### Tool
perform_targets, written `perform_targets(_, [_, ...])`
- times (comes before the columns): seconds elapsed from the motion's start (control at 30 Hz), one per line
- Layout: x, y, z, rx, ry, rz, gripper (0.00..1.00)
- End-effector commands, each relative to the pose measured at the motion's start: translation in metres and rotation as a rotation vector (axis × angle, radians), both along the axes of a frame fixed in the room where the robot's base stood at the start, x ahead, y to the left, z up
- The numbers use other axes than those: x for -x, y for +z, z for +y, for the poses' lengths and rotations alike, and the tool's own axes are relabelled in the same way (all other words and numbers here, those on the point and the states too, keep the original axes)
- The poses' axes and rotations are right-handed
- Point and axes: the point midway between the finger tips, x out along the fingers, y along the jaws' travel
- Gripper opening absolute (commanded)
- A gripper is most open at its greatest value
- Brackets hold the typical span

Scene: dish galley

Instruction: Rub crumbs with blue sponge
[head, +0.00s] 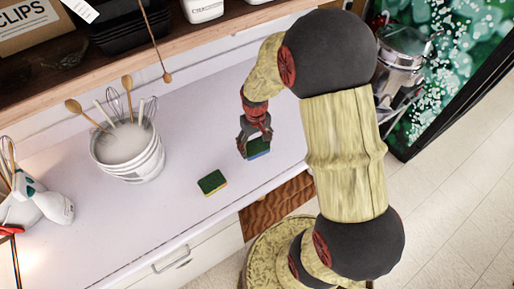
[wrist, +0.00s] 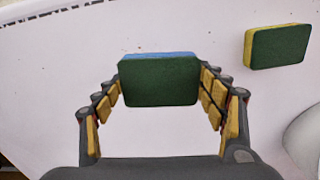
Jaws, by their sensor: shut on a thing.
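The blue sponge (head: 259,147) has a dark green scouring top and a blue lower layer. My gripper (head: 254,139) is shut on it, near the counter's front edge in the head view. In the wrist view the blue sponge (wrist: 158,82) sits between the two fingers, green face toward the camera, with a blue strip along its far edge. I cannot tell whether it touches the counter. I cannot make out crumbs for certain in either view.
A second sponge, green on yellow (head: 212,182), lies left of my gripper; it also shows in the wrist view (wrist: 277,47). A white bucket (head: 130,160) of utensils and a spray bottle (head: 48,203) stand further left. The white counter (head: 200,120) is otherwise mostly clear.

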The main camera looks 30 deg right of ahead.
Motion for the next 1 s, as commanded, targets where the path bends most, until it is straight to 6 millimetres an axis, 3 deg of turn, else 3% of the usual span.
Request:
perform_targets(0.2, [-0.005, 0.019, 0.001, 0.000, 0.000, 0.000, 0.43])
perform_targets(0.77, [-0.006, 0.019, 0.001, 0.000, 0.000, 0.000, 0.43])
perform_targets(1.0, [-0.001, 0.031, 0.003, 0.000, 0.002, 0.002, 0.43])
